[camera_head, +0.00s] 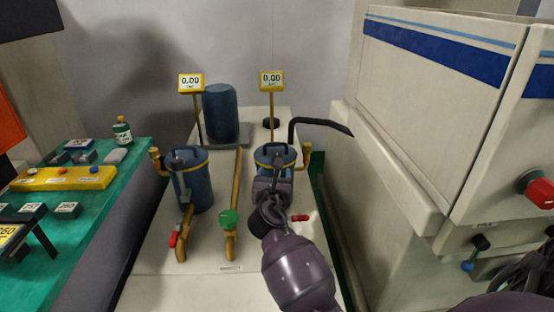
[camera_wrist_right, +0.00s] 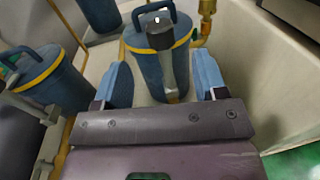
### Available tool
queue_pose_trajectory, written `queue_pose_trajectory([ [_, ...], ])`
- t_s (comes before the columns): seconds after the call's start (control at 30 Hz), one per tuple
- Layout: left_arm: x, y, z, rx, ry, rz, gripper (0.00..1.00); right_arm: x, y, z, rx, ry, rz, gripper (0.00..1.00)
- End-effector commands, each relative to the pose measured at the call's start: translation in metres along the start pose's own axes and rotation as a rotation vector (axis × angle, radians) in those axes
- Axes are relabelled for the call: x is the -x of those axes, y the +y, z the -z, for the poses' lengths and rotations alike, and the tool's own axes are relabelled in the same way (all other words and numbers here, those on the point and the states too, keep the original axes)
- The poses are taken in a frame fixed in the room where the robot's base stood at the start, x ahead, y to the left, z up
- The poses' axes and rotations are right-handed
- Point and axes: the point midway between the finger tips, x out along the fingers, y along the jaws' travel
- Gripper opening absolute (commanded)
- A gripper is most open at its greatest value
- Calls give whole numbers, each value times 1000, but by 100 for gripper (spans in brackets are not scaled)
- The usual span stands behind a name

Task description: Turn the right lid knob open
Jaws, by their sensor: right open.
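The right blue vessel (camera_head: 264,155) has a yellow band and a lid with a dark handle, standing on the white bench. The right wrist view shows this vessel (camera_wrist_right: 149,70) with its dark lid knob (camera_wrist_right: 160,36) on top, near an arched handle (camera_wrist_right: 153,10). My right gripper (camera_head: 270,187) is in front of the vessel and hides its lower part in the head view. In the right wrist view its blue fingers (camera_wrist_right: 163,82) are open, one on each side of the vessel, below the knob. I cannot tell whether they touch it. My left gripper is not in view.
The left blue vessel (camera_head: 198,185) stands beside brass pipes, a green valve knob (camera_head: 229,217) and a red valve handle (camera_head: 173,239). Two yellow gauges (camera_head: 191,82) rise behind. A black bent lever (camera_head: 322,124) extends right. A large white machine (camera_head: 430,90) bounds the right side.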

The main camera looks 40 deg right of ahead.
Motion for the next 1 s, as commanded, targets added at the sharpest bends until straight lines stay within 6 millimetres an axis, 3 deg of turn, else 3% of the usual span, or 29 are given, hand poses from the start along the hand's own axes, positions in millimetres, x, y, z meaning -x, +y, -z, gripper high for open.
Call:
queue_pose_trajectory([
  [0.3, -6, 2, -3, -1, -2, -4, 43, -55, 0, 3, 1, 1, -1, 66],
  [0.5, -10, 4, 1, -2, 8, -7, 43, -79, 1, 2, -1, 2, -1, 66],
  [0.97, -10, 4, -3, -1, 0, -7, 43, -89, 0, 0, -3, 1, -1, 66],
  [1.0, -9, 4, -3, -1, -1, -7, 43, -89, 0, 0, -3, 1, -1, 61],
])
